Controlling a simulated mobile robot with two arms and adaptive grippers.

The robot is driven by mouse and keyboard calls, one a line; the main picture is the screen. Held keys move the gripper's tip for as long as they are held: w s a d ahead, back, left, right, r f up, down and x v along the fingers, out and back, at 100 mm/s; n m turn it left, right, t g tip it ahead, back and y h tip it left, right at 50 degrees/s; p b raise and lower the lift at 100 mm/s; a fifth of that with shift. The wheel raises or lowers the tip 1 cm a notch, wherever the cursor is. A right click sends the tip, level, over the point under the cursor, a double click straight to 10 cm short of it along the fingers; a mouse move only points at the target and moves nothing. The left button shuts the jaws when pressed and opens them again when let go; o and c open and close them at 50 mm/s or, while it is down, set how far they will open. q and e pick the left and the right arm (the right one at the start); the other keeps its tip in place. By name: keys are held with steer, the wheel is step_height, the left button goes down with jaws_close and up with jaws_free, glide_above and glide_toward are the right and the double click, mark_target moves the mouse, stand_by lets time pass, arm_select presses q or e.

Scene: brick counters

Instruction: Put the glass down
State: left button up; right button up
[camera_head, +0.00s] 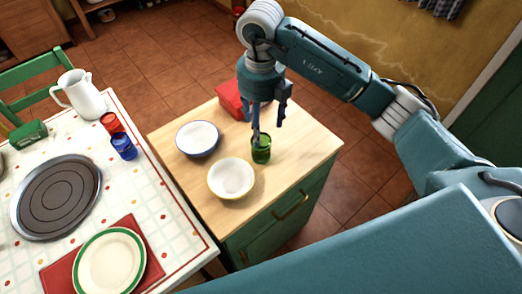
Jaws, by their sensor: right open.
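A green glass (261,153) stands upright on the light wooden top of a small green cabinet (302,150). My right gripper (267,132) is directly above the glass, pointing down with its fingers apart. One finger reaches down to the glass rim or just inside it; I cannot tell whether it touches. The other finger ends higher, to the right of the glass. My left gripper is not in view.
A yellow-rimmed bowl (231,180) and a blue-rimmed bowl (198,138) stand left of the glass. A red box (229,98) lies behind. The dining table (187,236) holds a white pitcher (82,95), cups and plates. The cabinet top's right side is clear.

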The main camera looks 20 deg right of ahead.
mark_target(262, 144)
step_height(262, 144, down, 4)
steer(key=shift+f+p, duration=0.2)
steer(key=shift+p, duration=0.15)
step_height(262, 144, down, 4)
steer(key=shift+f+p, duration=0.1)
steer(key=shift+p, duration=0.9)
steer(key=shift+w+d+f, duration=0.1)
steer(key=shift+f, duration=0.45)
steer(key=c, duration=1.4)
steer(key=shift+r, duration=0.1)
steer(key=shift+c, duration=0.2)
